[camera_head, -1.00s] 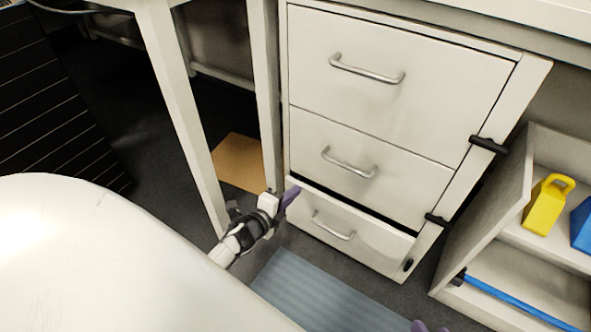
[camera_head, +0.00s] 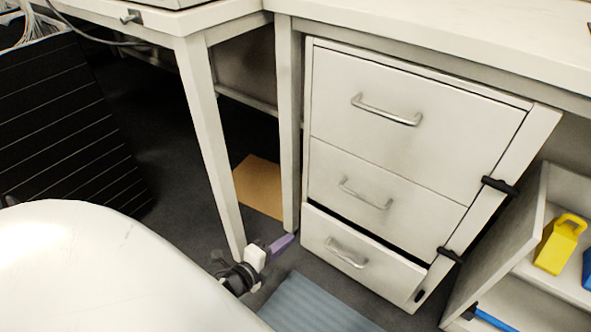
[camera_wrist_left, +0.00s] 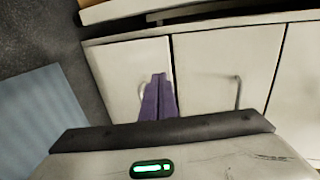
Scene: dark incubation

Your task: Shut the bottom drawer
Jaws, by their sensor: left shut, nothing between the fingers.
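The bottom drawer (camera_head: 385,277) of the white cabinet stands slightly out, with a dark gap along its top edge. It has a silver bar handle (camera_head: 346,254). My left gripper (camera_head: 283,242) has purple fingers, shut and empty, low beside the drawer's left edge. I cannot tell if it touches the drawer. In the left wrist view the closed fingers (camera_wrist_left: 158,98) lie in front of the bottom drawer's front (camera_wrist_left: 112,68) and partly hide its handle. My right gripper is out of view.
The middle drawer (camera_head: 420,215) and top drawer (camera_head: 440,125) look closed. White table legs (camera_head: 213,150) stand left of the cabinet. A blue ribbed mat (camera_head: 315,305) lies on the floor in front.

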